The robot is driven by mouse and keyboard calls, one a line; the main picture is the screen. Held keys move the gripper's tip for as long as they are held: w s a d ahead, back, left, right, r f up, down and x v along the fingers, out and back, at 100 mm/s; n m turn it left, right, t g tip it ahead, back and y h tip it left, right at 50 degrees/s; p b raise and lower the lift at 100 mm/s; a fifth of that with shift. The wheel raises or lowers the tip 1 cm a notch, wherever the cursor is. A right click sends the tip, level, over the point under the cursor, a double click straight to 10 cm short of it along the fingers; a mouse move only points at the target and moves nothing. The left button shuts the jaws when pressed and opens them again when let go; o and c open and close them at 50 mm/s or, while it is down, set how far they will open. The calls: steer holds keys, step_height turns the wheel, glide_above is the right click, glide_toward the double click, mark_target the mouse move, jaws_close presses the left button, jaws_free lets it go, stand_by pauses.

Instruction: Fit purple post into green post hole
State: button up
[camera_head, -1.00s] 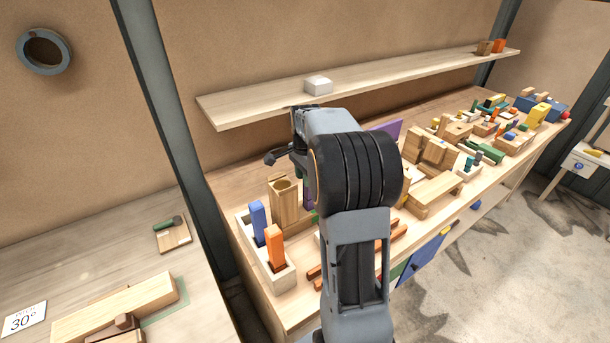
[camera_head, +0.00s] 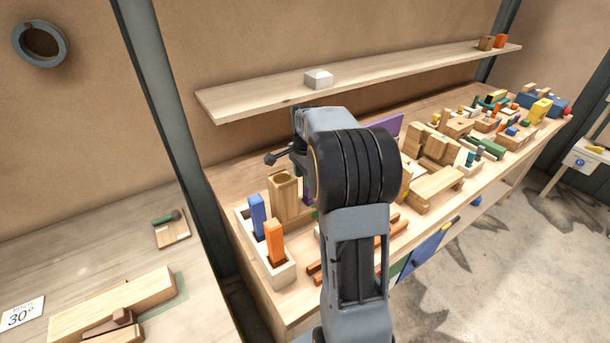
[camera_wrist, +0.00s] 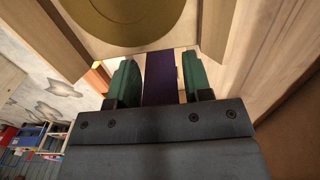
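In the wrist view, a purple post (camera_wrist: 161,77) lies between the two green fingers of my gripper (camera_wrist: 160,80). A pale sliver shows beside its right side, and I cannot tell whether the fingers press on it. In the head view, a small part of the purple post (camera_head: 307,195) shows below my gripper, right of a wooden block. A little green (camera_head: 315,214) shows low beside the block, mostly hidden by my arm. I cannot make out the green post hole.
The wooden block (camera_head: 284,198) with a round top recess is close by. A pale tray (camera_head: 285,278) holds a blue post (camera_head: 258,216) and an orange post (camera_head: 275,243). Orange bars (camera_head: 314,270) lie in front. A shelf (camera_head: 400,74) runs above the bench. Many blocks crowd the right.

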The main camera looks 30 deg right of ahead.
steer(key=shift+o, duration=1.2)
steer(key=shift+r, duration=0.1)
step_height(320, 180, up, 14)
steer(key=shift+f, duration=0.2)
